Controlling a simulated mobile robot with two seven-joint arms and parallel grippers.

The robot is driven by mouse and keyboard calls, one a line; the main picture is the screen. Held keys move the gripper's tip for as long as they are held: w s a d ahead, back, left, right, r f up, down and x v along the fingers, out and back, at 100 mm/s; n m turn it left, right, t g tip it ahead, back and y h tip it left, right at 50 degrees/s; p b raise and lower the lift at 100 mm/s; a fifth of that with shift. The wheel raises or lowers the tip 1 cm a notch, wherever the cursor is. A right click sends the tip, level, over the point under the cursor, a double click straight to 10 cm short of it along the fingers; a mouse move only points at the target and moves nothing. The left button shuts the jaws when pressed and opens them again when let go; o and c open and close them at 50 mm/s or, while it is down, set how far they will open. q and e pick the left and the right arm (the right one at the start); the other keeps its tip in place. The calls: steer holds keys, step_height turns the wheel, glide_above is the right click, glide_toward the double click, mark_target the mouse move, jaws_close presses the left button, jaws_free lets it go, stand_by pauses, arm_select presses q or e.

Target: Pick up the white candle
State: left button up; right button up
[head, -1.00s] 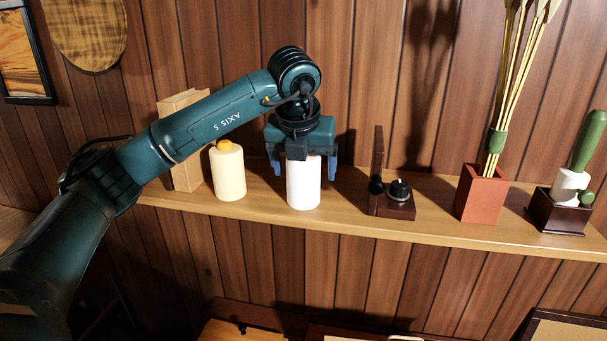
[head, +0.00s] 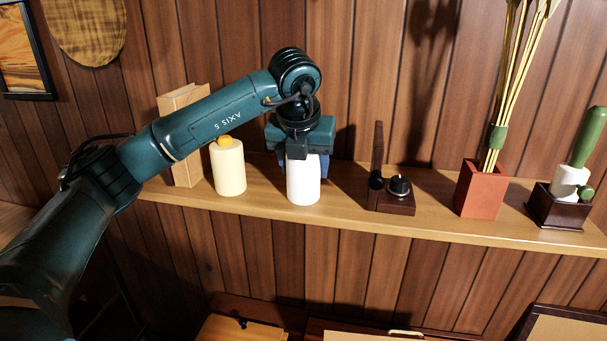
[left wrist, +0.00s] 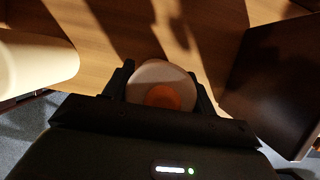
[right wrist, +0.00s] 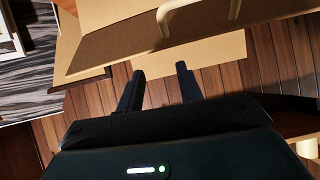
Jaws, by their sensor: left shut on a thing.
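The white candle (head: 303,184) stands upright on the wooden shelf (head: 340,213). My left gripper (head: 304,163) is shut on it from above, around its upper part, with the fingers close against its sides. In the left wrist view the round candle top (left wrist: 160,76) with an orange centre sits between the two fingers. The candle's base appears to be on the shelf. My right gripper (right wrist: 160,88) shows only in the right wrist view, open and empty, its fingers apart.
A cream candle (head: 229,172) stands left of the white one, near a light wooden box (head: 184,130). To the right are a dark wooden stand with black knobs (head: 391,202), a red vase (head: 481,190) and a potted cactus (head: 569,184).

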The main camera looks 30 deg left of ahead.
arm_select(q)
steer(key=shift+r, duration=0.15)
step_height(320, 180, up, 10)
steer(key=shift+f+b, duration=0.1)
steer(key=shift+b, duration=0.45)
steer(key=o, duration=0.5)
steer(key=c, duration=0.6)
